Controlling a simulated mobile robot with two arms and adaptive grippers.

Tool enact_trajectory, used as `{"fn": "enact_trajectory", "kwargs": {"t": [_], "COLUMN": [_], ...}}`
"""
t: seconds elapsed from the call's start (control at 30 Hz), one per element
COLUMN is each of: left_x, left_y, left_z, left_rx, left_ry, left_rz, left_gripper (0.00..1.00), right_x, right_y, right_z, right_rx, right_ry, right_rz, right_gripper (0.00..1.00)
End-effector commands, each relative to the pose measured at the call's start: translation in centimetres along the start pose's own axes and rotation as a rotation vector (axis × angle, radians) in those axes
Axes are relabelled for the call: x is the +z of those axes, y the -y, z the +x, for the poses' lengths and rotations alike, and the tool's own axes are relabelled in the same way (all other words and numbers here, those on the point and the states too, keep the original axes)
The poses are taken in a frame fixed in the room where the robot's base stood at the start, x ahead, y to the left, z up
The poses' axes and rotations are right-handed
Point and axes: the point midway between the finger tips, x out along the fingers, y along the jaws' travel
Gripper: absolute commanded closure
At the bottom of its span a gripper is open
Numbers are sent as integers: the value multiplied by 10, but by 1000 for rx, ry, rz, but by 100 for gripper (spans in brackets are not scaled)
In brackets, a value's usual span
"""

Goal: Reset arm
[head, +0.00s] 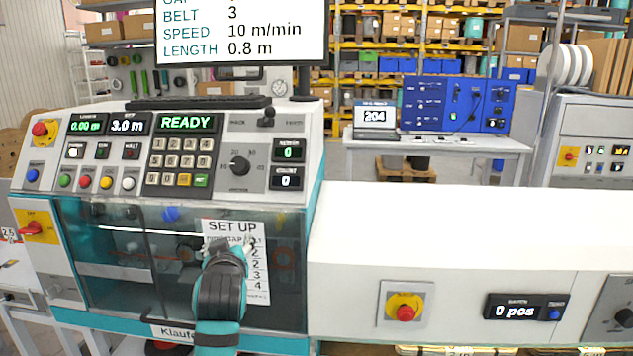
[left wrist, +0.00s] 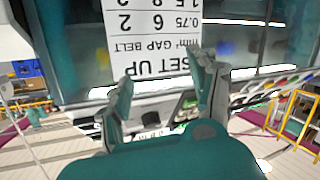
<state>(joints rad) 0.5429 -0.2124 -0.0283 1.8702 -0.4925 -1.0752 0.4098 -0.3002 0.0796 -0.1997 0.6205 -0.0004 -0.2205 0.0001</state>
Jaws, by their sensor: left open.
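My left gripper (head: 232,248) is raised in front of the clear cover of the cable machine (head: 120,250). Its dark and teal wrist covers the lower left of the white SET UP sheet (head: 259,282). In the left wrist view the fingers of my left gripper (left wrist: 163,88) stand apart with nothing between them. The sheet (left wrist: 150,30) shows upside down beyond the fingertips. I cannot tell whether the fingers touch the cover. My right gripper is in neither view.
Above the cover is a control panel with a keypad (head: 180,161), a knob (head: 239,166) and a READY display (head: 187,122). A long white housing (head: 450,225) with a red stop button (head: 405,312) runs right. A table with a laptop (head: 375,116) stands behind.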

Motion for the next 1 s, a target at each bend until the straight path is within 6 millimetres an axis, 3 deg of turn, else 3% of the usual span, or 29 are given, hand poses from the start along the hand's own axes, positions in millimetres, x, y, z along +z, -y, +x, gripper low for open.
{"fn": "enact_trajectory", "kwargs": {"t": [0.03, 0.1, 0.27, 0.4, 0.6, 1.0], "left_x": [39, 85, 185, 257, 312, 359], "left_y": [21, 44, 94, 130, 161, 192], "left_z": [-6, -20, -72, -134, -209, -324], "left_rx": [-16, -24, -20, 12, 71, 193], "left_ry": [70, 163, 389, 590, 793, 1073], "left_rz": [37, 87, 212, 323, 429, 562], "left_gripper": [39, 39, 39, 39, 39, 39], "right_x": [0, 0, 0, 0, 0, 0], "right_y": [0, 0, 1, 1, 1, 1], "right_z": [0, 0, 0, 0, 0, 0], "right_rx": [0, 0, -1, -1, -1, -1], "right_ry": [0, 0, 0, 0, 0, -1], "right_rz": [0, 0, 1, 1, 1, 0], "right_gripper": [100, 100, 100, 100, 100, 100]}}
